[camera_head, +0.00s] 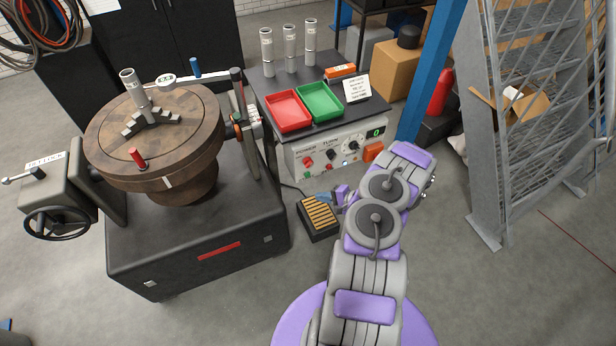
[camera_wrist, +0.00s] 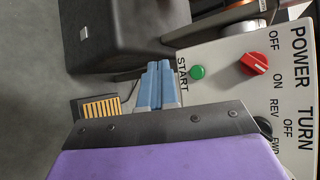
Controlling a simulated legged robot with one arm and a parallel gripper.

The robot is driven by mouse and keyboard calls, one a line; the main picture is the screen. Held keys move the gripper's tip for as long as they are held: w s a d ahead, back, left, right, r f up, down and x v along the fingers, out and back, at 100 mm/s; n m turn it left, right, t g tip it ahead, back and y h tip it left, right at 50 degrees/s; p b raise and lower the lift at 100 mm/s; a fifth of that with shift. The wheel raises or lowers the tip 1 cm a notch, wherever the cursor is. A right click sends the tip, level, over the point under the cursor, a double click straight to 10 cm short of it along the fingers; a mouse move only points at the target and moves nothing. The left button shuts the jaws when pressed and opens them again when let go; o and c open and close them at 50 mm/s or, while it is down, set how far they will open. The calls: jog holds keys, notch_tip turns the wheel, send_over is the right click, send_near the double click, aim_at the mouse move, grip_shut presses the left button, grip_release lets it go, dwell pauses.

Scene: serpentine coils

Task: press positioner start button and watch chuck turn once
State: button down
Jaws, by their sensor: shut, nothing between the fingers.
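The control box (camera_head: 330,150) has a light front panel with knobs and a green-lit display reading 0. The green START button (camera_wrist: 197,72) shows in the wrist view, beside its label and the red POWER knob (camera_wrist: 254,63). My gripper (camera_wrist: 159,68) has its blue fingers together, empty, just left of the button in that view; I cannot tell the depth gap. In the head view my gripper (camera_head: 325,197) is low in front of the panel. The positioner's round brown chuck (camera_head: 190,116) holds an upright grey tube (camera_head: 135,88) in stepped jaws, with a red peg (camera_head: 137,158) near its rim.
A foot pedal (camera_head: 319,218) lies on the floor below my gripper. A blue post (camera_head: 431,75) and metal stairs (camera_head: 510,110) stand right.

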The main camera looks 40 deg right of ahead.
aim_at(307, 175)
jog(key=w+d+b, duration=0.1)
jog(key=w+b, duration=0.1)
jog(key=w, duration=0.5)
jog(key=shift+d, duration=0.3)
jog(key=shift+w+b, duration=0.2)
jog(key=shift+b, duration=0.15)
dwell(1.5)
jog(key=shift+w, duration=0.2)
